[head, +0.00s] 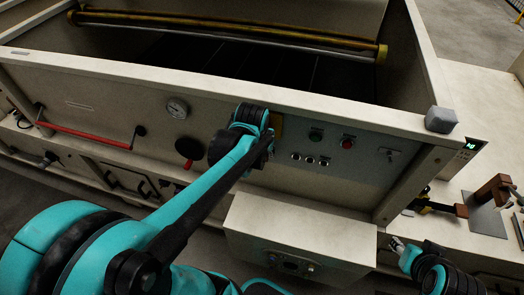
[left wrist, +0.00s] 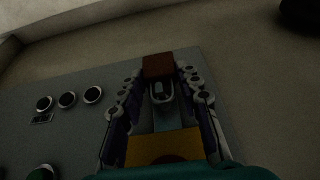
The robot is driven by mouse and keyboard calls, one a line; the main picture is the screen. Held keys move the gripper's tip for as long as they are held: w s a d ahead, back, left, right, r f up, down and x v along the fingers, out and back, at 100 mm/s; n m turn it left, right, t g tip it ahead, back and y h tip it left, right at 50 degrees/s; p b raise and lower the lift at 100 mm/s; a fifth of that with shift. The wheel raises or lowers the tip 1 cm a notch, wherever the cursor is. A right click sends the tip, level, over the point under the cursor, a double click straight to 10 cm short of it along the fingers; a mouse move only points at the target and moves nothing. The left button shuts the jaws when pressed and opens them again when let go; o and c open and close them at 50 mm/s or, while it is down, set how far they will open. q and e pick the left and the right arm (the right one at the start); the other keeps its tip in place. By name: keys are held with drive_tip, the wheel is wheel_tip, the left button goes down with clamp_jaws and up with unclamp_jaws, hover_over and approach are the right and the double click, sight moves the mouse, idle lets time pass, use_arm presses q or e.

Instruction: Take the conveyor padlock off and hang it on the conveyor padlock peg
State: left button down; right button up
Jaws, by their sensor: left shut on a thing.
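My left gripper (head: 264,124) is at the machine's front panel, beside a yellow plate (head: 279,124). In the left wrist view, the fingers of my left gripper (left wrist: 160,84) close around a red-brown block with a metal loop, which looks like the padlock (left wrist: 158,66). The yellow plate (left wrist: 150,148) shows nearer the camera, with a dark red round part at its lower edge. In the head view the gripper hides the padlock. I cannot tell whether its loop is still through anything. I cannot make out the padlock peg. My right gripper (head: 404,252) is low at the right, away from the panel.
A green button (head: 316,136), a red button (head: 348,142) and several small round controls sit right of my left gripper. A gauge (head: 177,108) and a red bar handle (head: 85,135) are to the left. A pale box (head: 300,236) juts out below. Tools lie on the right-hand bench (head: 480,100).

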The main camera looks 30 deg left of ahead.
use_arm(q)
drive_tip(key=shift+r+p, duration=0.65)
drive_tip(key=shift+s, duration=0.15)
drive_tip(key=shift+s+d+p, duration=0.2)
drive_tip(key=shift+s+p, duration=0.1)
drive_tip(key=shift+s, duration=0.35)
drive_tip(key=shift+s+d+p, duration=0.15)
drive_tip(key=shift+s+p, duration=0.1)
drive_tip(key=shift+s, duration=0.4)
drive_tip(key=shift+s+d+p, duration=0.25)
drive_tip(key=shift+s+p, duration=0.2)
drive_tip(key=shift+s, duration=0.6)
